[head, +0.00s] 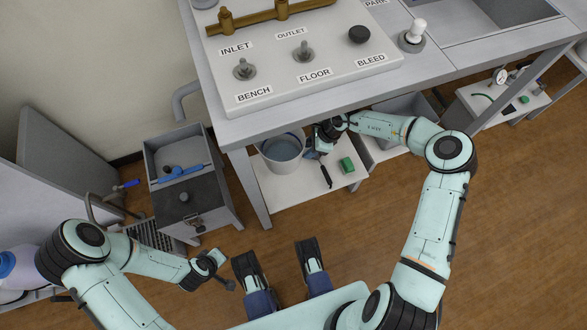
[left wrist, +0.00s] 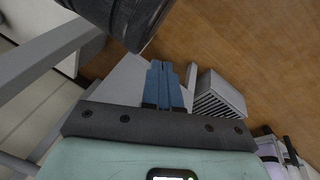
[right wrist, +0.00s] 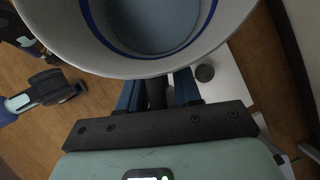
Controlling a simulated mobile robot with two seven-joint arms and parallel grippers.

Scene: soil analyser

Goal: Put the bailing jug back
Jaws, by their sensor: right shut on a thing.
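The bailing jug appears to be the white round vessel (head: 283,148) under the bench, over the low white shelf (head: 275,195). Its rim and blue-lined inside fill the top of the right wrist view (right wrist: 155,30). My right gripper (head: 314,150) is at the vessel's right side. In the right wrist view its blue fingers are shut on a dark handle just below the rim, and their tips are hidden. I cannot tell whether the vessel's base touches the shelf. My left gripper (left wrist: 165,72) is shut and empty, low at the left, away from the jug.
A green block (head: 347,165) and a black-handled item (head: 325,176) are right of the vessel. The bench with its valve panel (head: 300,75) overhangs the shelf; a bench leg (head: 250,190) stands at its left. A grey cabinet (head: 190,195) stands further left.

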